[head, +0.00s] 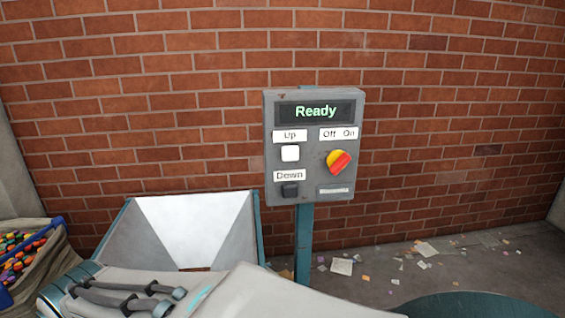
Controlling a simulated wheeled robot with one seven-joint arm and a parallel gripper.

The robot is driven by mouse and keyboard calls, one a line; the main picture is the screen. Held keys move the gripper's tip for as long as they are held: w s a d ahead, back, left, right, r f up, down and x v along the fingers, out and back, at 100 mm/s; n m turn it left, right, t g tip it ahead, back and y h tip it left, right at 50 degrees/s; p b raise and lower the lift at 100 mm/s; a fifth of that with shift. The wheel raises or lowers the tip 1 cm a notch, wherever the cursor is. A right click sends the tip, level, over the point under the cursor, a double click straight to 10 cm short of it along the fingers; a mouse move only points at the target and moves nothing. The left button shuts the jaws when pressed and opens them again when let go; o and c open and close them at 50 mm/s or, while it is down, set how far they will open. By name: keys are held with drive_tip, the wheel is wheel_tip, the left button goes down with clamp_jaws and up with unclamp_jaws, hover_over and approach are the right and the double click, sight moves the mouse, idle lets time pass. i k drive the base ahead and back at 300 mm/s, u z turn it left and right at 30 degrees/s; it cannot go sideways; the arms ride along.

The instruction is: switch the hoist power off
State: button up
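A grey control box (313,210) stands on a teal post (304,240) in front of the brick wall. Its display (315,111) reads "Ready" in green. At its right is a red and yellow rotary switch (339,162) under the label "Off On" (338,133). The knob sits tilted, with its red part toward the upper right, on the "On" side. At its left are a white "Up" button (290,153) and a dark "Down" button (290,190). My gripper is not in view; only part of my arm shows at the bottom.
A hopper with pale inner walls and a teal rim (257,226) stands left of the post. A sack of colourful small pieces (38,262) is at the far left. Paper scraps (342,266) litter the floor at the right. The space before the box's face looks clear.

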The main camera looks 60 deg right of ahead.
sight(337, 160)
drive_tip(key=z, duration=3.55)
drive_tip(key=k, duration=0.9)
drive_tip(key=u, duration=0.7)
drive_tip(key=i, duration=0.5)
drive_tip(key=k, duration=0.6)
drive_tip(key=z, duration=0.45)
drive_tip(key=i, duration=0.8)
drive_tip(key=u, duration=0.1)
